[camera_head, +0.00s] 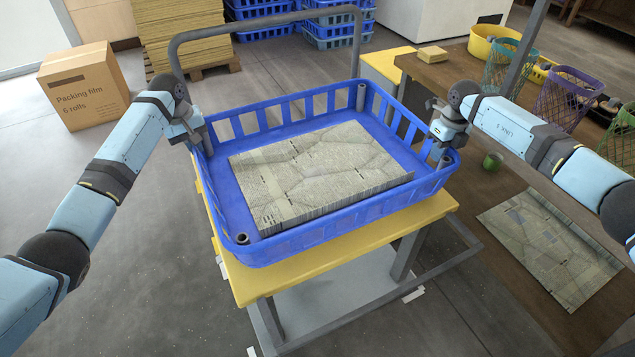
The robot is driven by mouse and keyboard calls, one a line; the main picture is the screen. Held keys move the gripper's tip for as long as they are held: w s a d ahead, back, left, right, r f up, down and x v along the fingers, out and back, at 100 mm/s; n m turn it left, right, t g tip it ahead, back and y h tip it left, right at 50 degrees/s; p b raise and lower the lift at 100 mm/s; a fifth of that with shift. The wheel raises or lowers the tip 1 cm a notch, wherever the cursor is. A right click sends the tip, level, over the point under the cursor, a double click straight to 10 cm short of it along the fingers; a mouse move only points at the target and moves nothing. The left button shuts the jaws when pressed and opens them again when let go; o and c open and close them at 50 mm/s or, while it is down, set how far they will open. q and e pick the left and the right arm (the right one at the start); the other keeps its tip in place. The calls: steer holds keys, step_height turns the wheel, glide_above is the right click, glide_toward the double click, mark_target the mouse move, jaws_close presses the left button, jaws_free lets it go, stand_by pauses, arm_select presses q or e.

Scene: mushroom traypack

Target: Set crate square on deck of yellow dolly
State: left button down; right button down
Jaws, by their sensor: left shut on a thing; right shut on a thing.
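The blue crate (345,226) is over the yellow deck (330,250) of the dolly. It appears turned a little relative to the deck, and I cannot tell whether its base touches all along. A patterned grey-green slab or stack (315,170) lies inside it. My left gripper (196,137) is shut on the crate's left rim. My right gripper (441,142) is shut on the crate's right rim. The fingertips are partly hidden by the crate wall and gripper bodies. The dolly's grey handle (270,24) rises behind the crate.
A cardboard box (85,85) and a pallet stack (180,30) stand at the back left. Floor at left is clear.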

mark_target(436, 164)
steer(key=shift+f, duration=0.1)
stand_by(0.3)
